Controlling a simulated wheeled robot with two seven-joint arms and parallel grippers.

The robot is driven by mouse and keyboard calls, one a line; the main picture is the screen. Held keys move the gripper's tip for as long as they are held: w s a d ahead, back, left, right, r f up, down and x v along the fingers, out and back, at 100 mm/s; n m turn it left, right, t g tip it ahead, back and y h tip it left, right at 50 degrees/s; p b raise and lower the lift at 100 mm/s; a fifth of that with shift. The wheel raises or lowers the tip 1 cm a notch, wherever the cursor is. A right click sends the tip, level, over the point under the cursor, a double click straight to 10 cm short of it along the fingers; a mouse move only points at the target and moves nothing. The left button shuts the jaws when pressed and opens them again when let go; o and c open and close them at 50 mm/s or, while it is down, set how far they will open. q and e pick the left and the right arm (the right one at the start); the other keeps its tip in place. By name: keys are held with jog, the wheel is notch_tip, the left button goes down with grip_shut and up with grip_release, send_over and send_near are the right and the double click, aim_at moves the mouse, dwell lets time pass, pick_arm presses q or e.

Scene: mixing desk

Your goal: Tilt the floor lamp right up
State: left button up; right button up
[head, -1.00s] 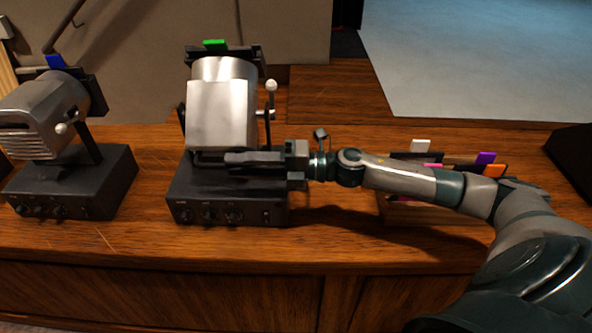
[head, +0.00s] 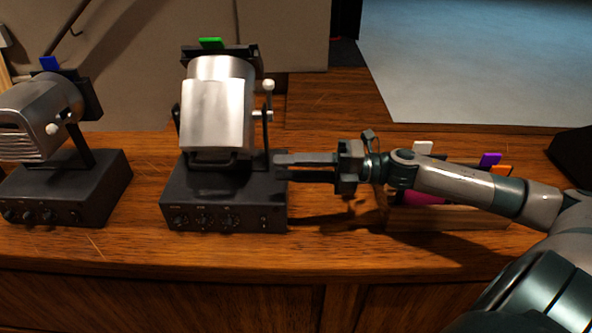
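Two silver lamp-like units on black control boxes stand on the wooden desk. The middle one (head: 216,115) has a green tab on top, a bar along its lower front edge and a white-knobbed lever on its right side. The left one (head: 35,115) has a blue tab and is cut off by the picture's edge. I see no label that tells which is the floor lamp. My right gripper (head: 282,167) points left, just right of the middle unit's lower front, with nothing seen in it. Its finger gap is unclear. My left gripper is out of view.
A low wooden holder (head: 450,217) with colored-tab cards stands behind and below my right arm. A dark object (head: 574,160) sits at the far right edge. The desk front (head: 200,256) is clear. A pale blue surface (head: 470,65) lies beyond the desk.

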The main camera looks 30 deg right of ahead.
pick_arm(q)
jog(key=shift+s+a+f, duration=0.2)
pick_arm(e)
jog(key=shift+s+d, duration=0.4)
jog(key=shift+d, duration=0.1)
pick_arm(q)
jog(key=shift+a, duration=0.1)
pick_arm(e)
jog(key=shift+f, duration=0.1)
